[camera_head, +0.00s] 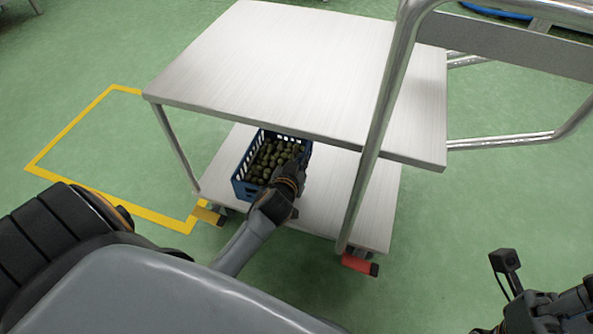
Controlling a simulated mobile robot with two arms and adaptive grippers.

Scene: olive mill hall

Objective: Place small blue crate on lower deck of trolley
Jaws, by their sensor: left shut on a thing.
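The small blue crate (243,187) is filled with dark green olives. It is in the gap between the two decks of the trolley, over the left part of the lower deck (335,200). The upper deck hides part of its far side. I cannot tell whether its base touches the deck. My left gripper (292,170) is shut on the crate's near right side; its fingertips are hard to make out. My right arm's dark end (545,312) shows at the lower right, cut by the frame, and its fingers cannot be made out.
The trolley's bare upper deck (290,60) overhangs the crate and my left gripper. A steel handle post (376,125) stands to the right of my left gripper. A castor with a red pedal (358,264) sits below. Yellow floor lines (68,135) lie left; green floor around is clear.

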